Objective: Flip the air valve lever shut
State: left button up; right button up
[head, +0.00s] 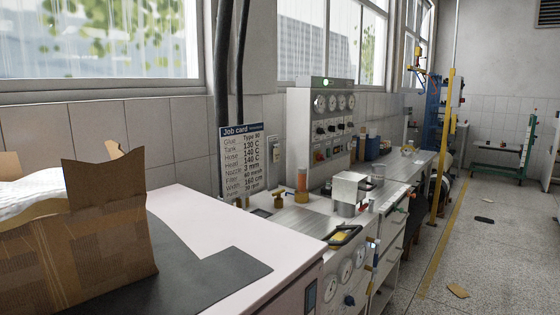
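I cannot tell for sure which part is the air valve lever. Small red and blue parts sit along the counter's front side, too small to make out. A black loop handle (345,235) with yellow beneath it lies at the counter's near corner, above several round gauges (345,266) on the front face. Neither of my grippers is in view.
A grey control cabinet (302,120) with gauges and knobs stands behind the counter. A job card (238,160) stands left of it. An open cardboard box (85,240) and dark mat (215,283) cover the near white top. Floor at right is mostly clear, with a cardboard scrap (458,291).

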aim_at(378, 243)
jog(key=i+l+z, duration=0.15)
jog(key=l, duration=0.25)
jog(key=i+l+z, duration=0.2)
jog(key=l, duration=0.2)
jog(key=i+l+z, duration=0.15)
jog(key=l, duration=0.25)
jog(key=i, duration=0.1)
